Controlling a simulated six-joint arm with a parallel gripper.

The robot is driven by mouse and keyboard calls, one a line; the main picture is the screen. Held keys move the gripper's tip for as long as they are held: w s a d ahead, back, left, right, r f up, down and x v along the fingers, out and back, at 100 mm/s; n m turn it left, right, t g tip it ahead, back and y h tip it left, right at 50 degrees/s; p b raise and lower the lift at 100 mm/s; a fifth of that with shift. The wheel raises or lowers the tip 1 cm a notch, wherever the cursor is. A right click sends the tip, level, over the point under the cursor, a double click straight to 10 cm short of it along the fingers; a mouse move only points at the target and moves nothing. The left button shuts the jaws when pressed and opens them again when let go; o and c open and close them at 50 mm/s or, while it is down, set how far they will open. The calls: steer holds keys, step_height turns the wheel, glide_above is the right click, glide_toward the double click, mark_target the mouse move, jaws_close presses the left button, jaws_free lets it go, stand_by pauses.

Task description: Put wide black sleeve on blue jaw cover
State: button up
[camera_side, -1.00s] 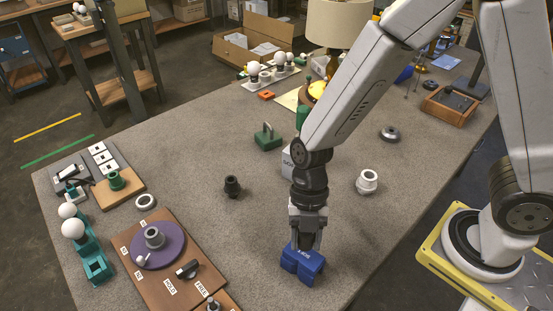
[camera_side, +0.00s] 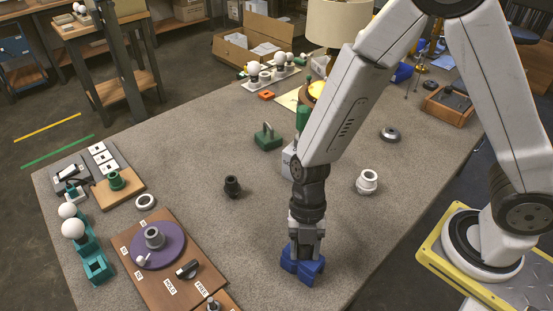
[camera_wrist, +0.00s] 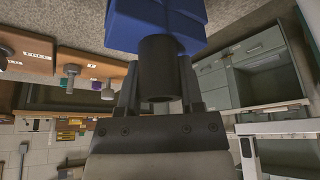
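The blue jaw cover (camera_side: 313,274) is a blocky blue piece near the front edge of the table, below my gripper (camera_side: 304,254). In the wrist view the blue jaw cover (camera_wrist: 150,28) fills the top. The wide black sleeve (camera_wrist: 159,68) is a dark hollow cylinder between the fingers of my gripper (camera_wrist: 160,92), which is shut on it. The sleeve's far end meets the blue surface in this view; I cannot tell whether it touches or is seated. In the side view my fingers hide the sleeve.
A brown board with a purple disc (camera_side: 172,250) and a grey ring stands to the left.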

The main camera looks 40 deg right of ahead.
steer(key=o, duration=0.4)
steer(key=shift+r, duration=0.2)
steer(key=v, duration=1.2)
stand_by(0.6)
steer(key=d+m+t+h, duration=0.1)
steer(key=d+m+t, duration=0.2)
steer(key=d+m, duration=0.4)
steer(key=d+m+t+h, duration=0.2)
steer(key=d+m, duration=0.5)
steer(key=m, duration=1.3)
steer(key=shift+w+f+t, duration=0.2)
steer(key=shift+f+t, duration=0.2)
steer(key=shift+f, duration=0.05)
